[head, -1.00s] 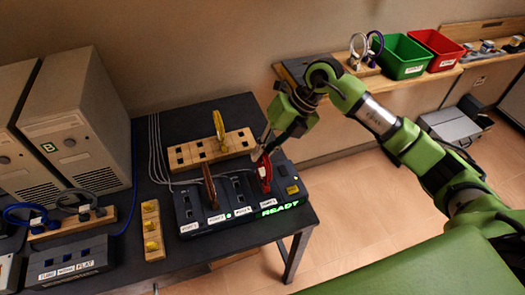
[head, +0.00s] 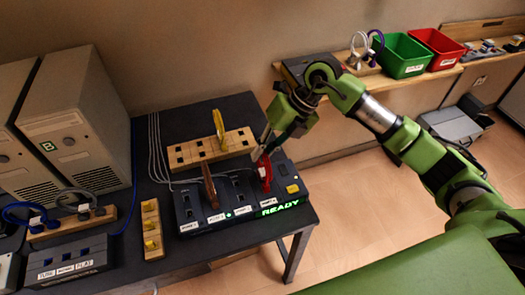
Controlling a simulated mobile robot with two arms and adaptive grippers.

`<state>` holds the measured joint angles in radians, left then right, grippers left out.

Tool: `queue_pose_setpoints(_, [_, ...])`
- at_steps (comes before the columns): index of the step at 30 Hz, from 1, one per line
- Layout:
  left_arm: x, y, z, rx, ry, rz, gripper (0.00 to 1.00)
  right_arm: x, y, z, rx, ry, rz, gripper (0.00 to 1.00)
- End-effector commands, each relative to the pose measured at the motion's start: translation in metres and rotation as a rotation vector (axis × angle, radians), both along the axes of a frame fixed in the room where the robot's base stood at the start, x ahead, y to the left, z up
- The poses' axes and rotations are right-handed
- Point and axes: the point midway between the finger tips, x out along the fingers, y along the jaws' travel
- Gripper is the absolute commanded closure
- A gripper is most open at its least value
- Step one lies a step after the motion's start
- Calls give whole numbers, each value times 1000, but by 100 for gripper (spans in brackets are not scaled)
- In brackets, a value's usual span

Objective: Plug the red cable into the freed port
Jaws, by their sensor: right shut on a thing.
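The red cable (head: 265,174) stands upright at the right-hand port of the black port box (head: 230,226). My right gripper (head: 262,152) is shut on the top of the red cable. Whether its plug is fully seated cannot be made out. A brown cable (head: 209,188) stands in another port to the left. Other ports between and beside them look empty. A green READY display (head: 281,208) is lit on the box's front right. My left gripper is not in view.
Behind the box, a wooden block with square holes (head: 185,155) holds a yellow cable (head: 221,130). A small wooden block with yellow plugs (head: 151,226) stands to the left. Beige computer towers (head: 82,130) stand further left. Green (head: 403,60) and red (head: 434,50) bins sit on the back shelf.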

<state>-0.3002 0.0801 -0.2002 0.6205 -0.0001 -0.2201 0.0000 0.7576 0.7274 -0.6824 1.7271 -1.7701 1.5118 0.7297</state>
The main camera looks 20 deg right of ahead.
Motion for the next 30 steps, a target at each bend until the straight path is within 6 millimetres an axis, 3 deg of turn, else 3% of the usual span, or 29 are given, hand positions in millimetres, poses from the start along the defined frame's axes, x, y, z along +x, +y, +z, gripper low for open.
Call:
queue_pose_setpoints(13, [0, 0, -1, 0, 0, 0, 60, 0, 0, -1, 0, -1, 0, 100])
queue_pose_setpoints(15, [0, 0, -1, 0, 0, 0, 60, 0, 0, -1, 0, -1, 0, 77])
queue_pose_setpoints(16, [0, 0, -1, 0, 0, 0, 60, 0, 0, -1, 0, -1, 0, 70])
queue_pose_setpoints(23, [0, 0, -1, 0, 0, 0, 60, 0, 0, -1, 0, 0, 0, 70])
queue_pose_setpoints(27, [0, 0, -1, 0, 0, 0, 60, 0, 0, -1, 0, 0, 0, 48])
queue_pose_setpoints(30, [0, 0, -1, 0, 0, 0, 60, 0, 0, -1, 0, 0, 0, 48])
